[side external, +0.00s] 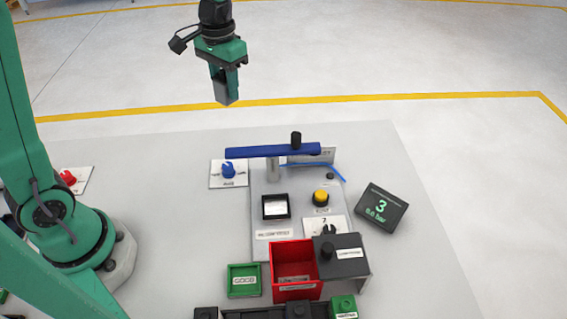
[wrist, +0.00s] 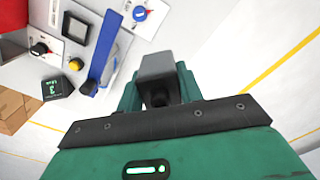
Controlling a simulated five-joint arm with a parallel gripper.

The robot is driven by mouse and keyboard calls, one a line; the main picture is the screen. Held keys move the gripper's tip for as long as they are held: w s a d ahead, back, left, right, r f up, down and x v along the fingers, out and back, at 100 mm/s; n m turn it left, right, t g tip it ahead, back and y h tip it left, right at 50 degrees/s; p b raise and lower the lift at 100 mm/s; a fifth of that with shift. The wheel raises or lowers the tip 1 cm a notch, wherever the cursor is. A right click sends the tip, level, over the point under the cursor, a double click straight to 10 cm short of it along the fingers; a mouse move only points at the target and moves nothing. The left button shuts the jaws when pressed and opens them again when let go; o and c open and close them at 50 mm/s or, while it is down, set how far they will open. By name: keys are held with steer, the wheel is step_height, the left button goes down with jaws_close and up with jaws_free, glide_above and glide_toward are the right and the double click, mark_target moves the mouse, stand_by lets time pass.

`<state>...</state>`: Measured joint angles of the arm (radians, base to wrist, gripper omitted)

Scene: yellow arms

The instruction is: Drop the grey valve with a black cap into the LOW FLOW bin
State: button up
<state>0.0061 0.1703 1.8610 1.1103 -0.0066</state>
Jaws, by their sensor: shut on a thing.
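My gripper (side external: 226,84) is high above the back of the table, shut on the grey valve (side external: 223,92). The valve hangs below the jaws, clear of everything. In the wrist view, the grey valve (wrist: 158,67) sticks out past my gripper (wrist: 158,92), with a dark part near the jaws. I cannot tell clearly whether that is its black cap. A red open-topped bin (side external: 312,262) stands at the front of the table, well below and to the right of my gripper. Its small front label seems to read LOW FLOW. I see nothing inside it.
A green GOOD bin (side external: 243,280) is left of the red bin, and a dark grey box (side external: 342,268) with a black knob is right. A blue bar (side external: 272,151) stands raised over the test panel (side external: 262,222). A display (side external: 381,208) shows 3. Front rack holds blocks.

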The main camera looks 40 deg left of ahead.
steer(key=s+d, duration=0.2)
steer(key=d, duration=0.8)
steer(key=s+d, duration=0.2)
steer(key=d, duration=0.7)
steer(key=s+d, duration=1.2)
steer(key=d, duration=0.3)
steer(key=shift+s+d, duration=0.35)
steer(key=shift+f, duration=2.9)
